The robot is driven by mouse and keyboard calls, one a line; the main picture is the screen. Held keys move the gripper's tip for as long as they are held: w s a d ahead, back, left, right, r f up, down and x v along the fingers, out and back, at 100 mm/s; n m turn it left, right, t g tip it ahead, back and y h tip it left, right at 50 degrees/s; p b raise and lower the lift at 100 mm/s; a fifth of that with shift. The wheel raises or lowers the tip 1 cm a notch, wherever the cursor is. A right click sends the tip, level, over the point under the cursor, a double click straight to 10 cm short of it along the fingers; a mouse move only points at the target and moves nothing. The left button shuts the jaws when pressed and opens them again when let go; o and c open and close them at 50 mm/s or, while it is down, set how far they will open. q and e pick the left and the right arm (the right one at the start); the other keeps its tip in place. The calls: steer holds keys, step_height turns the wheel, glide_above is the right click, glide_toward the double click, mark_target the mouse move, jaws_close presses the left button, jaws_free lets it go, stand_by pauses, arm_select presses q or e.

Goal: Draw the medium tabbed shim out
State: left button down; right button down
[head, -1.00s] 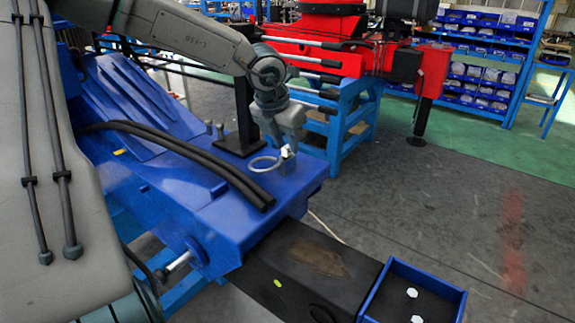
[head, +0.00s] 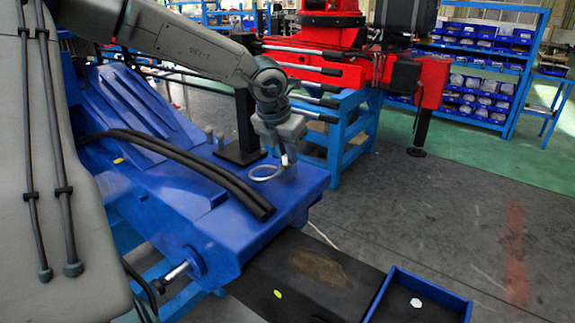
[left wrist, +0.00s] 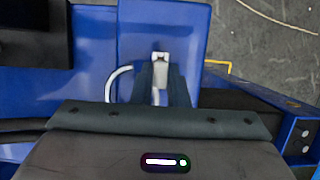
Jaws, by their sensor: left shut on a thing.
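My left gripper (head: 286,163) points down over the end of the blue beam (head: 215,215). In the left wrist view its two dark fingers (left wrist: 160,84) are shut on a small pale piece, which looks like the tabbed shim (left wrist: 160,56). The pale piece also shows as a thin sliver by the fingers in the head view (head: 284,158). A pale ring (head: 265,172) lies beside the fingers on the left. The shim's lower part is hidden, so I cannot tell how far it sits in the beam. My right gripper is out of view.
Black hoses (head: 190,165) run along the beam's top. A black post (head: 244,125) stands behind the gripper. A dark beam section (head: 310,275) leads to a blue-edged tray (head: 428,288) with a white piece in it. Open floor (head: 440,220) lies right.

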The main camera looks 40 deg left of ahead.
arm_select(q)
steer(key=shift+r, duration=0.15)
steer(key=shift+r, duration=0.65)
steer(key=shift+r+p, duration=1.2)
steer(key=shift+r, duration=1.25)
